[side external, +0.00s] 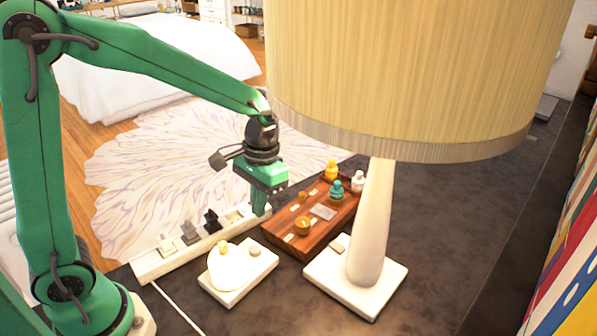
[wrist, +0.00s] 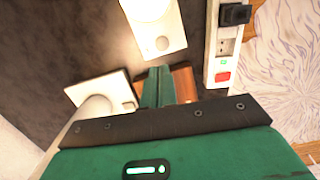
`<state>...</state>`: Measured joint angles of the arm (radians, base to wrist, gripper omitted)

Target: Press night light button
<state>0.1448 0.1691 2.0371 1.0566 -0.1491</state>
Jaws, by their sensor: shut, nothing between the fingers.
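My gripper (side external: 260,210) is shut and empty, pointing down, behind the night light near the wooden tray. In the wrist view my gripper (wrist: 157,86) is below the button in the picture, apart from it.
A large table lamp (side external: 370,225) with a wide shade stands right of my gripper. A wooden tray (side external: 283,240) holds several small bottles and pots. A white power strip (side external: 155,264) with dark plugs and a red switch (wrist: 222,77) runs along the table edge.

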